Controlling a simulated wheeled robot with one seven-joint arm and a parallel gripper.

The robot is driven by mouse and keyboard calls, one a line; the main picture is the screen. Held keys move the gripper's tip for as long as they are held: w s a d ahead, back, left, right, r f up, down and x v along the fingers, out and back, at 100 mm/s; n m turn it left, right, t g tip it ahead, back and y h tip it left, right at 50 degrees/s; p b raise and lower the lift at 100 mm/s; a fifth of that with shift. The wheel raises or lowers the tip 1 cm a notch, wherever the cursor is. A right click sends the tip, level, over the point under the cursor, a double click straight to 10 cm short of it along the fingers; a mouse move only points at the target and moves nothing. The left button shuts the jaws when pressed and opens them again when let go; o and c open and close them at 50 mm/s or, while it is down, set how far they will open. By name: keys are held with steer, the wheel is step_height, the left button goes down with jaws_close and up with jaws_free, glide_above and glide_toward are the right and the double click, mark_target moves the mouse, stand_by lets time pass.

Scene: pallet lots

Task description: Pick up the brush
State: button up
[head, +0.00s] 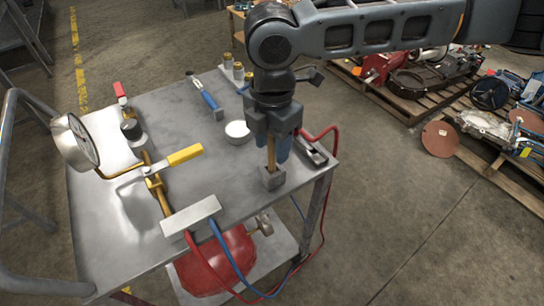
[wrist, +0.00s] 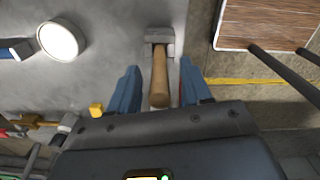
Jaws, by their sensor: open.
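My gripper (head: 272,150) is open above the near right part of the grey metal table (head: 120,235). In the wrist view the handle (wrist: 160,80) lies between my open fingers (wrist: 160,90), with gaps on both sides. A slim blue-handled tool (head: 210,101) lies farther back on the table; I cannot tell whether it is a brush. Part of a blue handle (wrist: 15,50) shows in the wrist view.
A white round lid or tin (head: 238,131) lies left of my gripper. A pressure gauge with yellow-handled valve (head: 180,156) stands on the left. A dark boxy device (head: 311,152) lies right of the block head. Red and blue hoses hang over the table's edge. Loaded pallets (head: 440,95) stand at right.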

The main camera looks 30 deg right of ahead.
jaws_close()
stand_by(0.3)
steer(key=shift+r, duration=0.15)
